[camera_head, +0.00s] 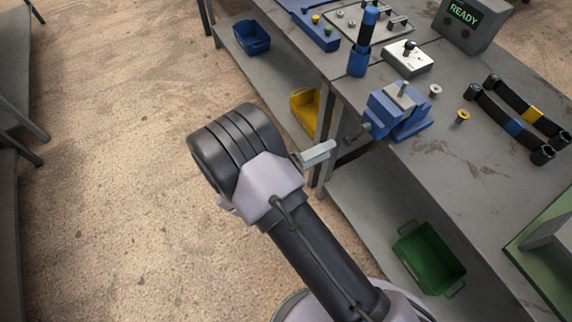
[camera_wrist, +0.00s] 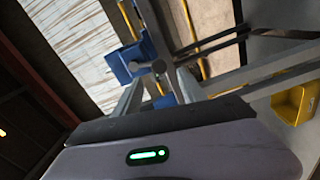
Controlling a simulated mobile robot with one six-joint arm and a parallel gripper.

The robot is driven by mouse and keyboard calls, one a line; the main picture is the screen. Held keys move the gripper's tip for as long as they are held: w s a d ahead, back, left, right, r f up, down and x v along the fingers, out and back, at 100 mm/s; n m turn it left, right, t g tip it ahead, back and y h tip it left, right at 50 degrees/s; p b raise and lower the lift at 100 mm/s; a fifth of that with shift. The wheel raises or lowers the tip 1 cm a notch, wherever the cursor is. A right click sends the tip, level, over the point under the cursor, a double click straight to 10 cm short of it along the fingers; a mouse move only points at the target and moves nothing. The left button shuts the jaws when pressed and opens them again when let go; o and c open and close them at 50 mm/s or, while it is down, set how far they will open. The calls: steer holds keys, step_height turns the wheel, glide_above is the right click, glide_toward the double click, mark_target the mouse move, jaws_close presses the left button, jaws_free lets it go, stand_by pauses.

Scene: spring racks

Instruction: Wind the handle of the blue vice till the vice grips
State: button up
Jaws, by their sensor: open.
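The blue vice (camera_head: 398,108) stands at the near edge of the grey workbench, with a pale metal piece (camera_head: 402,90) at its jaws. Its dark screw and handle end (camera_head: 354,136) stick out past the bench edge toward my gripper (camera_head: 318,155). In the wrist view the vice (camera_wrist: 126,62) shows ahead, and the grey handle end (camera_wrist: 159,67) lies between and beyond the fingertips of my gripper (camera_wrist: 160,88). The fingers are apart and empty, a short gap from the handle in the head view. How far the jaws are closed cannot be told.
A yellow bin (camera_head: 304,108) and a green bin (camera_head: 430,258) sit on the lower shelf. The floor at left is clear.

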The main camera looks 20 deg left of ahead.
steer(key=p+v, duration=0.2)
steer(key=v, duration=1.1)
